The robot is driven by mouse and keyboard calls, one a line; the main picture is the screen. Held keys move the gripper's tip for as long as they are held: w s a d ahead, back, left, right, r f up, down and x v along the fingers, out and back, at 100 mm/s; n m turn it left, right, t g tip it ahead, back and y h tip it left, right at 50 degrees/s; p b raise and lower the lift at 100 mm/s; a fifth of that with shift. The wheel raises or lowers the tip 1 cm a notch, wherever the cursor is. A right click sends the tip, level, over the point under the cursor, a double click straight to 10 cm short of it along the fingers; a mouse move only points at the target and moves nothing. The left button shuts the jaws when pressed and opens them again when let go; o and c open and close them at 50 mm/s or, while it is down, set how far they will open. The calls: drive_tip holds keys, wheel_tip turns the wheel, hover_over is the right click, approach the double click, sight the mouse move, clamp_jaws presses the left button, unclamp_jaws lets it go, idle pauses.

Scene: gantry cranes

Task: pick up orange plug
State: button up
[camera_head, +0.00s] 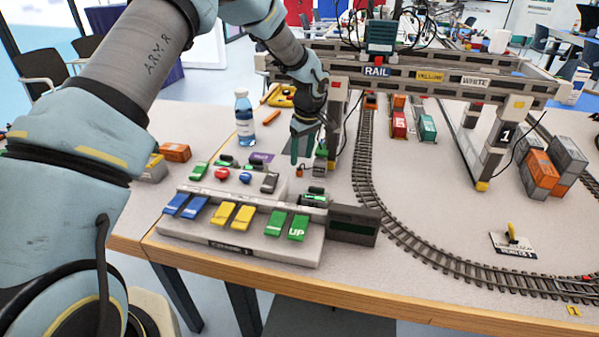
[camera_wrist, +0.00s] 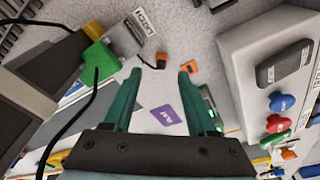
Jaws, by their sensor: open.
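A small dark-orange plug-like piece (camera_wrist: 161,60) with a black cable lies on the table just beyond my fingertips in the wrist view. A small orange block (camera_wrist: 189,68) sits to its right, near the right fingertip; I cannot tell for sure which is the orange plug. In the head view, a small orange piece (camera_head: 299,172) shows just below my fingers. My gripper (camera_head: 303,160) points down, its teal fingers apart with nothing between them. It also shows in the wrist view (camera_wrist: 160,76).
The control panel (camera_head: 240,246) with coloured levers stands in front. A crane leg (camera_head: 335,130) and railway track (camera_head: 372,190) are to the right. A green plug (camera_wrist: 98,60) with a black cable is at left in the wrist view. A bottle (camera_head: 244,118) stands behind.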

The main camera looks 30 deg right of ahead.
sight(299, 168)
drive_tip(key=shift+w+a+f+p, duration=0.15)
drive_tip(key=shift+f+p, duration=0.4)
drive_tip(key=shift+f, duration=0.65)
drive_tip(key=shift+w+f+p, duration=0.2)
drive_tip(key=shift+f+p, duration=0.3)
drive_tip(key=shift+f, duration=0.7)
clamp_jaws()
